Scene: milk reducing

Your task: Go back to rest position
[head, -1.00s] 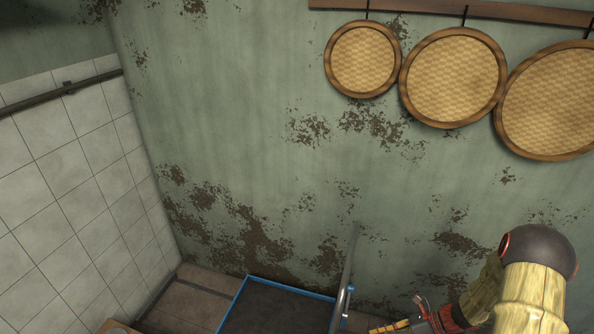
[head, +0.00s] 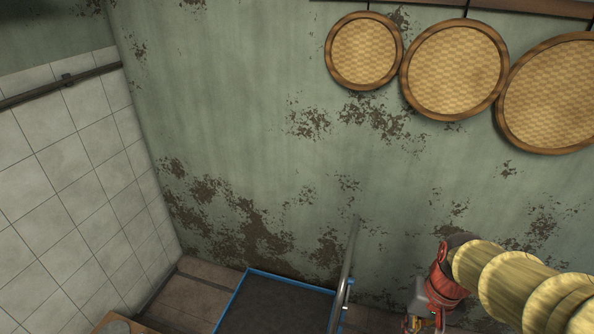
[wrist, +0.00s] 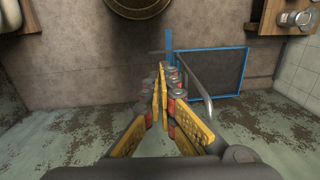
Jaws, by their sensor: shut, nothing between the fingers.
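My gripper (wrist: 160,92) is in the middle of the wrist view, its yellow fingers drawn together with nothing between them. In the head view only the top of its wrist end (head: 430,312) shows at the bottom, right of centre, and the fingertips are cut off by the lower edge. My arm comes in from the right in that view. The gripper hangs in front of the wall, clear of anything it could be seen touching.
A dark panel with a blue frame (head: 280,303) lies low by the wall, with a curved metal pipe (head: 346,270) at its right side. Round woven trays (head: 455,72) hang on the green wall (head: 240,120). White tiles (head: 60,190) cover the left wall. A wooden shelf with jars (wrist: 290,18) shows in the wrist view.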

